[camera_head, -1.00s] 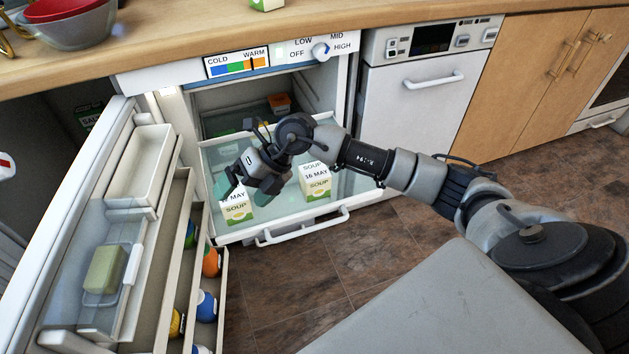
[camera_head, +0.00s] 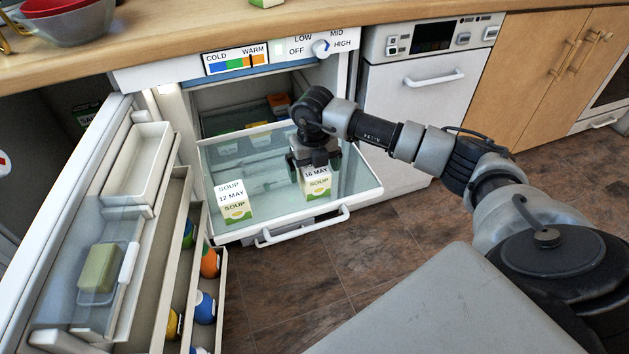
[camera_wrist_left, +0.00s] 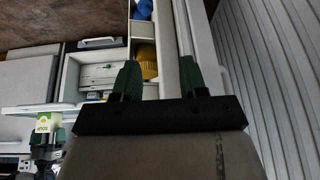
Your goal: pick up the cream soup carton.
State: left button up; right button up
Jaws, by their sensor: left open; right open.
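Two cream-and-green soup cartons stand upright in the pulled-out fridge drawer (camera_head: 275,222). The left carton (camera_head: 234,203), marked 12 MAY, stands clear of my grippers. The right carton (camera_head: 317,185), marked 16 MAY, has my right gripper (camera_head: 314,170) over its top. The right gripper is open, with its fingers at the carton's upper sides; I cannot tell whether they touch it. My left gripper (camera_wrist_left: 158,80) is open and empty in the left wrist view, away from the cartons, and does not show in the head view.
The open fridge door (camera_head: 110,240) on the left holds a butter dish (camera_head: 100,270) and several bottles. Other packages (camera_head: 278,105) stand deeper in the fridge. The drawer's front wall and handle (camera_head: 303,226) border the cartons. The worktop (camera_head: 200,35) is above.

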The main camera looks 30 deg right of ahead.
notch_tip(320, 180, down, 4)
jog(key=shift+d+r+b, duration=0.15)
jog(key=shift+b, duration=0.35)
jog(key=shift+f, duration=0.35)
pick_arm(q)
jog(key=w+t, duration=0.1)
jog(key=w+d+r+t, duration=0.1)
jog(key=w, duration=0.1)
jog(key=w+t, duration=0.1)
jog(key=shift+w+d+r+h, duration=0.3)
jog(key=shift+h, duration=0.1)
pick_arm(e)
jog(key=shift+c, duration=0.5)
jog(key=c, duration=1.1)
jog(key=shift+o, duration=0.2)
jog(key=shift+r, duration=0.15)
